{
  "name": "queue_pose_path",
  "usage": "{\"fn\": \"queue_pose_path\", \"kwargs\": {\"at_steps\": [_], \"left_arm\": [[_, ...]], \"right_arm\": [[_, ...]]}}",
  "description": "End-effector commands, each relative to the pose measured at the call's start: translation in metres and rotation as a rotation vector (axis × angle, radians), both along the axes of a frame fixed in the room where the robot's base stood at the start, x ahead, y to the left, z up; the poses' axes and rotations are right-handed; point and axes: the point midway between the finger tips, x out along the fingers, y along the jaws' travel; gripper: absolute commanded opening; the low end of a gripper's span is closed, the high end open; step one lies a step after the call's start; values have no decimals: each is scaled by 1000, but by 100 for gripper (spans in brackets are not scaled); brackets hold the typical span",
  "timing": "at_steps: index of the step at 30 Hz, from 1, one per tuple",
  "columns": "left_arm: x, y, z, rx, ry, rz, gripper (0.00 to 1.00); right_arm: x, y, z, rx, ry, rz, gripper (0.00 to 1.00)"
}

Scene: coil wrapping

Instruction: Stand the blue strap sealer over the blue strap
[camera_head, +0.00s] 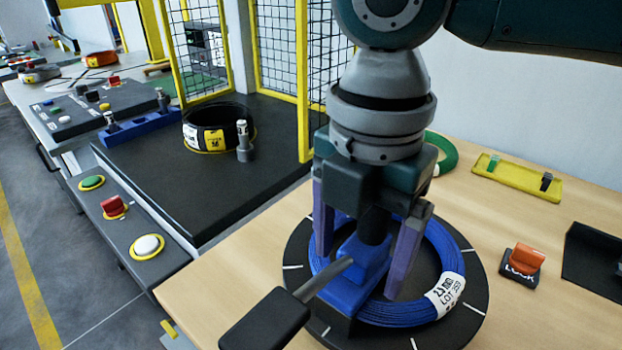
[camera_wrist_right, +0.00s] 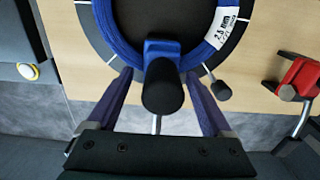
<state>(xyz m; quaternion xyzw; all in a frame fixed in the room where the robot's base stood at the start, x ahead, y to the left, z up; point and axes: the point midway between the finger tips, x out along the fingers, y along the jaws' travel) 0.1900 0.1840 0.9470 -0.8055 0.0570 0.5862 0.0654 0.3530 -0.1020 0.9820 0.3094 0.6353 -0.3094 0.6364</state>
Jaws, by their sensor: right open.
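The blue strap sealer (camera_head: 352,275) stands upright on the near part of the blue wire coil's ring, its lever with a black grip (camera_head: 265,322) reaching to the front left. In the wrist view its blue body (camera_wrist_right: 162,46) and black knob (camera_wrist_right: 162,88) show. My right gripper (camera_head: 366,238) is open, pointing down, with one finger on each side of the sealer; its fingers (camera_wrist_right: 160,77) show apart from the knob. The blue coil (camera_head: 448,262) lies flat on a black round turntable (camera_head: 478,308). I cannot make out the blue strap, hidden by sealer and gripper. My left gripper is not in view.
A red tool (camera_wrist_right: 300,76) sits right in the wrist view. An orange lock switch (camera_head: 524,262), a yellow tray (camera_head: 515,178) and a black holder (camera_head: 595,258) are on the table's right. A green coil (camera_head: 442,150) lies behind. A yellow-framed fence (camera_head: 303,80) stands left.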

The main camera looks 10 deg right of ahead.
Motion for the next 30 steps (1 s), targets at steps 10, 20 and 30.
{"fn": "queue_pose_path", "kwargs": {"at_steps": [10,20,30], "left_arm": [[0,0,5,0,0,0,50],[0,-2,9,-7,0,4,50],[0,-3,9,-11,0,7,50]], "right_arm": [[1,0,48,2,-5,0,84],[1,0,116,2,-4,-1,84],[0,0,133,0,0,0,84]]}}
